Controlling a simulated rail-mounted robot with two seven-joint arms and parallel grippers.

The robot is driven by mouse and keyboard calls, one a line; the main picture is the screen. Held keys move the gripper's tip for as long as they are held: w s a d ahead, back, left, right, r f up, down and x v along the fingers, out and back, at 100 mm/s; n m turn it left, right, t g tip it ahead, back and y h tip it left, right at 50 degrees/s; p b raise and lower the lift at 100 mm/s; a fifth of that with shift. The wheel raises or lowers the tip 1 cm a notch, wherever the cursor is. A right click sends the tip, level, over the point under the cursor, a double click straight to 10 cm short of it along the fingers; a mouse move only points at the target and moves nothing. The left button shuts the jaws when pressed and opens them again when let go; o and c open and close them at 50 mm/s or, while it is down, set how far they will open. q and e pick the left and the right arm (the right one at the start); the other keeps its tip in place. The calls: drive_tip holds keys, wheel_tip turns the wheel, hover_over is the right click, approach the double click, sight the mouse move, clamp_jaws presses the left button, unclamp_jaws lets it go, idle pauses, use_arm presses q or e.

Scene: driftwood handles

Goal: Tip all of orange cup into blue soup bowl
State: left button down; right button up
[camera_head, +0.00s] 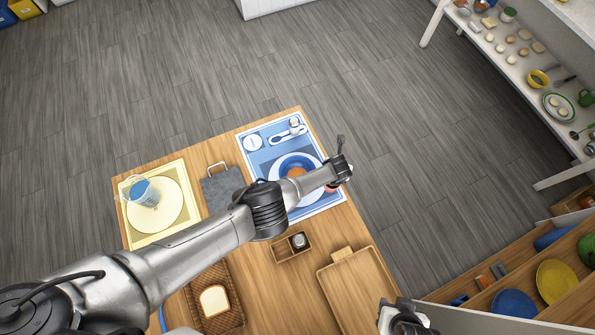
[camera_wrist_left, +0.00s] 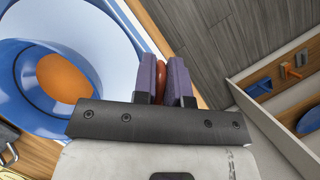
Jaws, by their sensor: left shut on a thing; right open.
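The blue soup bowl (camera_head: 283,163) stands on the blue-and-white placemat at the table's far right, partly hidden by my left arm. In the left wrist view the bowl (camera_wrist_left: 20,88) is at the left, with a round orange surface (camera_wrist_left: 65,82) inside it. My left gripper (camera_head: 338,170) is just right of the bowl. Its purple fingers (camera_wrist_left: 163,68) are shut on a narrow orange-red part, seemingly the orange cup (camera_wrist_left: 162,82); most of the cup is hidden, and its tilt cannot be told. My right gripper (camera_head: 404,318) is open at the bottom edge, partly cut off.
A jug (camera_head: 144,192) stands on a yellow mat at the left. A grey board (camera_head: 221,188), a small wooden box (camera_head: 290,246), a wooden tray (camera_head: 360,295) and a bread basket (camera_head: 228,318) share the table. Shelves with dishes line the right side.

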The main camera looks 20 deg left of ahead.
use_arm(q)
drive_tip(key=shift+a+r+h+p, duration=0.2)
drive_tip(key=shift+a+h+p, duration=0.15)
drive_tip(key=shift+p, duration=0.2)
drive_tip(key=shift+a+r+h+p, duration=0.2)
drive_tip(key=shift+a+h+p, duration=0.3)
drive_tip(key=shift+a+h, duration=0.15)
drive_tip(key=a+r+n+h, duration=0.1)
drive_tip(key=a+r+h, duration=0.2)
drive_tip(key=shift+a+r+h, duration=0.1)
drive_tip(key=shift+r+h, duration=0.3)
drive_tip(key=shift+a, duration=0.1)
drive_tip(key=shift+a+b, duration=0.25)
drive_tip(key=shift+b, duration=0.05)
